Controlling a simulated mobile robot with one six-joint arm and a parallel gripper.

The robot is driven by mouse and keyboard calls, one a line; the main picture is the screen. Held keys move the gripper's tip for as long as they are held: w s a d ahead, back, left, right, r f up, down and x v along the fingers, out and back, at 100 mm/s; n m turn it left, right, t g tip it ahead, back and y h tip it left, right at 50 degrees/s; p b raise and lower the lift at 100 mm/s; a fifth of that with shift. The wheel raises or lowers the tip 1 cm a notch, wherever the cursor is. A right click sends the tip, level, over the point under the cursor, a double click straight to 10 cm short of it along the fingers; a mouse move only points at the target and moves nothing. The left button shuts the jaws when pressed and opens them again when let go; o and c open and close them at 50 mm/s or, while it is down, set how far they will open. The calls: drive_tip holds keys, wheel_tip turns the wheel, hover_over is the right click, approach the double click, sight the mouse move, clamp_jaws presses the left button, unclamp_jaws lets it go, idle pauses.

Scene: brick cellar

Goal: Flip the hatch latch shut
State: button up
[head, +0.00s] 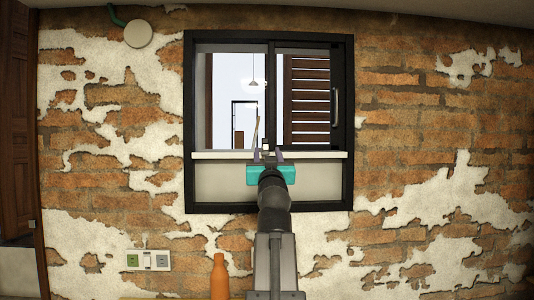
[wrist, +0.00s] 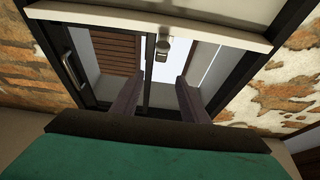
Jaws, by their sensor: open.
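The hatch (head: 189,120) is a black-framed window in the brick wall, with a pale sill (head: 215,155) across it. A small grey metal latch (wrist: 163,48) sits at the middle upright beside the sill in the wrist view, where the sill runs along the top. In the head view my gripper covers most of the latch area; a thin light bar stands up just left of the middle upright. My gripper (head: 266,156) is at the middle of the sill. Its two dark fingers (wrist: 158,98) are apart, with the upright between them in the picture. The latch shows beyond them, with no visible contact.
A vertical handle (head: 335,107) is on the right pane. An orange bottle (head: 219,277) stands below the hatch, left of my arm. Wall sockets (head: 148,260) are at lower left, and a dark wooden door (head: 18,120) is at far left. The wall beside the hatch is clear.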

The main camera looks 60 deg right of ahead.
drive_tip(key=shift+v, duration=1)
